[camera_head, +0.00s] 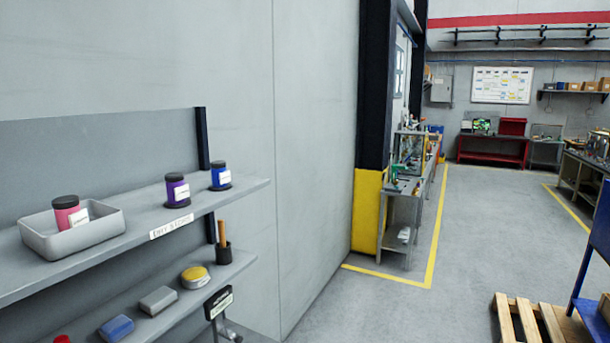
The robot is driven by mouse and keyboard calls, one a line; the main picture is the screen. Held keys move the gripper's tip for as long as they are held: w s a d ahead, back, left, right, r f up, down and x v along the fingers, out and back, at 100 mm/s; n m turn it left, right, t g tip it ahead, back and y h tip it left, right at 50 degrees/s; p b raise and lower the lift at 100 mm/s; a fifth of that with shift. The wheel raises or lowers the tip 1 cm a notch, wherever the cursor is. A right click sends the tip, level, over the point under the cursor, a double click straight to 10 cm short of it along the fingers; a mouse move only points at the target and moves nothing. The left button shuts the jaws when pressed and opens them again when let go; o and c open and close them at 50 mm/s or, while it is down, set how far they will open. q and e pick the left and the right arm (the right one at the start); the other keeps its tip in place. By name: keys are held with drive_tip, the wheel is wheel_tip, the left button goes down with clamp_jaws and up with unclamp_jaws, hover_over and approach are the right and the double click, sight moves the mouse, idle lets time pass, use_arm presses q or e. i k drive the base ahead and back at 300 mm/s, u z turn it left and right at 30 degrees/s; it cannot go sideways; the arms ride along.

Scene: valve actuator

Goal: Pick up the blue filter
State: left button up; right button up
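The blue filter (221,177) is a short blue cylinder with a black cap, a black base and a white label. It stands upright near the right end of the upper grey shelf (255,186) at the left. A purple filter (178,191) stands upright to its left. A pink one (67,213) sits farther left in a grey tray (108,226) on the same shelf. Neither of my grippers is in view.
The lower shelf (240,260) holds a blue item (116,328), a grey block (158,300), a yellow-topped tin (195,275) and a cup with a wooden handle (222,250). A wooden pallet (530,325) lies at the lower right. The middle floor (460,235) is clear.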

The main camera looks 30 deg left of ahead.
sight(220, 177)
drive_tip(key=z, duration=0.25)
drive_tip(key=i, duration=2.1)
drive_tip(key=u, duration=3.3)
